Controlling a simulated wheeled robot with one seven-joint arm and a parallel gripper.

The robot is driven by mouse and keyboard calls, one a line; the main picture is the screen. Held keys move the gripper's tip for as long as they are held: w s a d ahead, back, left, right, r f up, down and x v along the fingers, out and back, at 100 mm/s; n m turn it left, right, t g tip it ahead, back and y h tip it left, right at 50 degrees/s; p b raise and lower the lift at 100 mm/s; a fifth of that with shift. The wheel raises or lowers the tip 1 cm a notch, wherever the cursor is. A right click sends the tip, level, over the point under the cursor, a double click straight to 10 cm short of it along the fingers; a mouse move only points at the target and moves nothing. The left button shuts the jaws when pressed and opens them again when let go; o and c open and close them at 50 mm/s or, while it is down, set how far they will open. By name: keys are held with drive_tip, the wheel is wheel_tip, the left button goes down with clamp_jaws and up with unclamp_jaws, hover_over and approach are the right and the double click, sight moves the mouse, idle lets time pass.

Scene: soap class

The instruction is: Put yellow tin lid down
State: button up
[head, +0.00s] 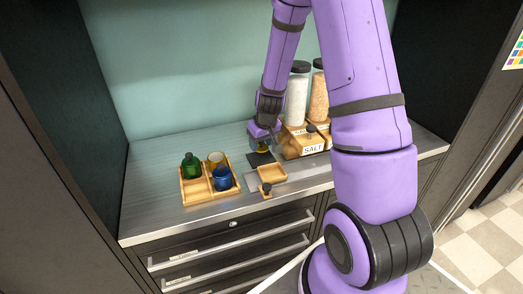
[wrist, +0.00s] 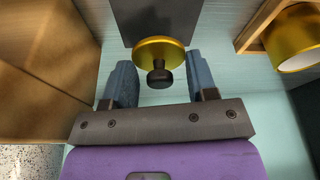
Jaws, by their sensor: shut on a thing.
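The yellow tin lid (wrist: 150,52) is a round gold disc with a black knob (wrist: 159,76), seen between my finger pads in the wrist view. My gripper (wrist: 160,85) is shut on the lid, with one blue-grey finger on each side. In the head view my gripper (head: 262,138) is low over the counter, and a bit of the yellow lid (head: 263,150) shows beneath it. A dark flat mat (wrist: 155,18) lies beyond the lid; it also shows in the head view (head: 258,160). I cannot tell whether the lid touches the mat.
A wooden divided tray (head: 184,197) holds a green bottle (head: 191,167), a yellow tin (head: 215,159) and a blue jar (head: 222,179). A small wooden tray (head: 272,173) lies near the front edge.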

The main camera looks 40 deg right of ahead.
sight(262, 145)
drive_tip(key=shift+f, duration=1.7)
drive_tip(key=shift+f, duration=0.1)
drive_tip(key=o, duration=0.9)
